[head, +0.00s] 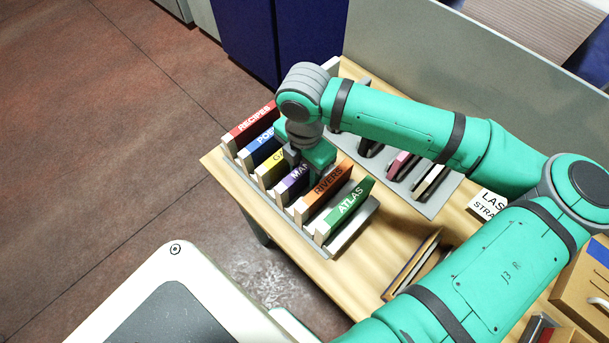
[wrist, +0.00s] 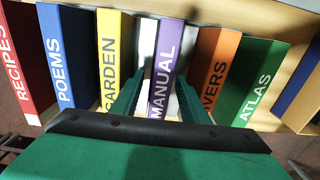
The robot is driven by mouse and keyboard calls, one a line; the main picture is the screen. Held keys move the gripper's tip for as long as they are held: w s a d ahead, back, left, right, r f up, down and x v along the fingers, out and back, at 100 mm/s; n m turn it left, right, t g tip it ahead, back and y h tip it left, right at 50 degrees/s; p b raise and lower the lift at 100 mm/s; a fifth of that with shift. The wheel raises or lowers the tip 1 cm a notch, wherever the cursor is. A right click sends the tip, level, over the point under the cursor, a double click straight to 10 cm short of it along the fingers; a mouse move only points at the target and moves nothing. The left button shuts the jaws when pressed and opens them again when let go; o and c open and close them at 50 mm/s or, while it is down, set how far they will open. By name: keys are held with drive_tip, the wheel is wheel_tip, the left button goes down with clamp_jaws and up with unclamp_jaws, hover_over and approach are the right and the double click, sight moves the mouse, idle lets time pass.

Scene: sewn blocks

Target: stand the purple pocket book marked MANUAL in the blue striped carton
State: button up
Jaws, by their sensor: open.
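The purple book marked MANUAL (wrist: 166,68) stands in a row of books, between the yellow GARDEN book (wrist: 112,60) and the orange RIVERS book (wrist: 217,70). In the head view the MANUAL book (head: 291,184) is partly hidden by my gripper (head: 305,168). My gripper is open, and in the wrist view its two green fingers (wrist: 160,90) lie one on each side of the MANUAL spine.
The RECIPES (head: 252,124), POEMS and ATLAS (head: 348,206) books share the row at the table's left edge. A grey tray (head: 433,207) with slim items lies behind. A narrow tan-and-dark item (head: 414,266) and a cardboard box (head: 580,290) are to the right.

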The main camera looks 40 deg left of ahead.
sight(303, 167)
drive_tip(key=shift+f, duration=0.15)
clamp_jaws()
drive_tip(key=shift+w+r, duration=0.2)
drive_tip(key=shift+r, duration=0.8)
drive_tip(key=shift+s+d+r, duration=0.1)
drive_tip(key=shift+r, duration=0.4)
drive_tip(key=shift+s+r, duration=0.1)
drive_tip(key=shift+r, duration=0.1)
drive_tip(key=shift+s, duration=0.15)
